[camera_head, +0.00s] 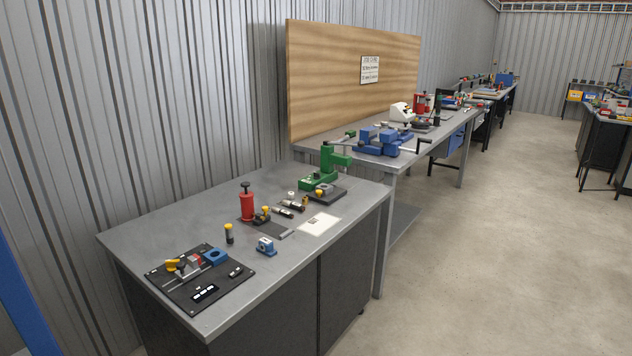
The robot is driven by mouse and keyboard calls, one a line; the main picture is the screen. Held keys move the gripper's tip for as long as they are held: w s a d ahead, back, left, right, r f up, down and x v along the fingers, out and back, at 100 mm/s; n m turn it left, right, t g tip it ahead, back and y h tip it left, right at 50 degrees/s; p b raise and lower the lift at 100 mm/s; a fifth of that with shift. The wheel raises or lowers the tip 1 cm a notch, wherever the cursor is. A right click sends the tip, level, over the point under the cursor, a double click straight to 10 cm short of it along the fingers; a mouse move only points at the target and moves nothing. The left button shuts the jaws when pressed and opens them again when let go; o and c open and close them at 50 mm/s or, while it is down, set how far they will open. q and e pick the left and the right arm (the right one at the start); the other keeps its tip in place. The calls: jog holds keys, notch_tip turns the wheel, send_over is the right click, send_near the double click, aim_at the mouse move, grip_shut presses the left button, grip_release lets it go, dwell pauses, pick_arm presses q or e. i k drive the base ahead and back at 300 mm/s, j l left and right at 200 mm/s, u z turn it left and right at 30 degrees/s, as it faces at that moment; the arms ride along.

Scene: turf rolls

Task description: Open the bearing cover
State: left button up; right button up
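I cannot tell for sure which part is the bearing cover. A small blue and grey block (266,246), possibly a bearing housing, sits on the near grey workbench (150,236) close to its front edge. A black board (192,290) lies on the bench's near left corner. It carries a blue block with a round opening (215,257), a grey and red fixture (188,265) and a yellow part (172,265). Whether any cover is open or closed is too small to see. Neither of my grippers is in view.
A red bottle (247,204), a yellow-topped cylinder (229,234), a white sheet (319,224) and a green press (325,170) stand or lie on the bench. A blue vise (384,142) is on the bench behind. Open concrete floor (490,230) lies to the right.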

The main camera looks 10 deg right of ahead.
aim_at(400, 128)
jog(key=i+l+z, duration=0.7)
jog(key=i+z, duration=0.2)
jog(key=i+l+z, duration=0.1)
jog(key=i+z, duration=0.35)
jog(key=i, duration=1.15)
jog(key=i+l, duration=0.15)
jog(key=i, duration=1.05)
jog(key=i+u, duration=0.85)
jog(key=i+l+u, duration=0.4)
jog(key=i, duration=0.15)
jog(key=i+l+u, duration=0.2)
jog(key=i+u, duration=0.2)
jog(key=i+l+u, duration=0.8)
